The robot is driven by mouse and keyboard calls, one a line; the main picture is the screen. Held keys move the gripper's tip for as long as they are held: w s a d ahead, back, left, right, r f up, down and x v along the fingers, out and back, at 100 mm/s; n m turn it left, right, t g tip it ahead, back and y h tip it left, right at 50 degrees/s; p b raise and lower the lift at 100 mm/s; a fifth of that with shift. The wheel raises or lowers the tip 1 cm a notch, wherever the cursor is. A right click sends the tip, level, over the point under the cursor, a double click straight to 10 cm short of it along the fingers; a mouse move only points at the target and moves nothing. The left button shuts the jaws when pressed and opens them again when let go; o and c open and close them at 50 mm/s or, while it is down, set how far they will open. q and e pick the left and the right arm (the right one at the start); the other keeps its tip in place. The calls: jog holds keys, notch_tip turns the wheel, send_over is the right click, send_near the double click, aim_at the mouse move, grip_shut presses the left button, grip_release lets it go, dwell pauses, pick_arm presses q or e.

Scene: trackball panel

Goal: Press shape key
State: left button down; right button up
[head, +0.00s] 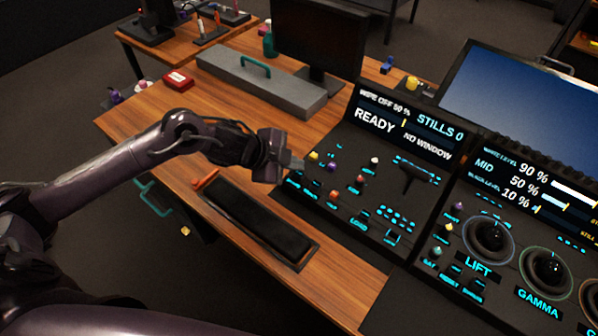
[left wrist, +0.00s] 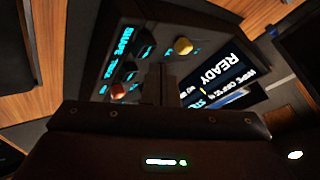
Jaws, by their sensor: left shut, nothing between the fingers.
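The left control panel (head: 345,215) has small keys with cyan labels, coloured knobs and a screen reading READY. In the left wrist view the cyan SHAPE label (left wrist: 125,40) shows at the panel's upper left, close to dark keys. My left gripper (head: 293,163) is shut and empty, over the panel's left edge in the head view. In the left wrist view its fingertips (left wrist: 158,70) point at the panel between an orange-red knob (left wrist: 118,90) and a yellow knob (left wrist: 183,46). I cannot tell whether they touch it. My right gripper is not in view.
A second panel with trackballs (head: 488,238) stands to the right. A grey toolbox (head: 262,88) with a teal handle and a dark monitor (head: 318,45) stand behind. A black wrist pad (head: 258,225) and an orange item (head: 205,180) lie in front on the wooden desk.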

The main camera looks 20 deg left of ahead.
pick_arm(q)
jog(key=shift+f, duration=0.15)
jog(key=shift+f, duration=0.3)
jog(key=shift+f+b, duration=0.45)
jog(key=shift+f, duration=0.15)
dwell(0.7)
jog(key=shift+r, duration=0.1)
jog(key=shift+r+p, duration=0.9)
jog(key=shift+p, duration=0.15)
jog(key=shift+r, duration=0.1)
notch_tip(320, 180, up, 5)
jog(key=p, duration=0.5)
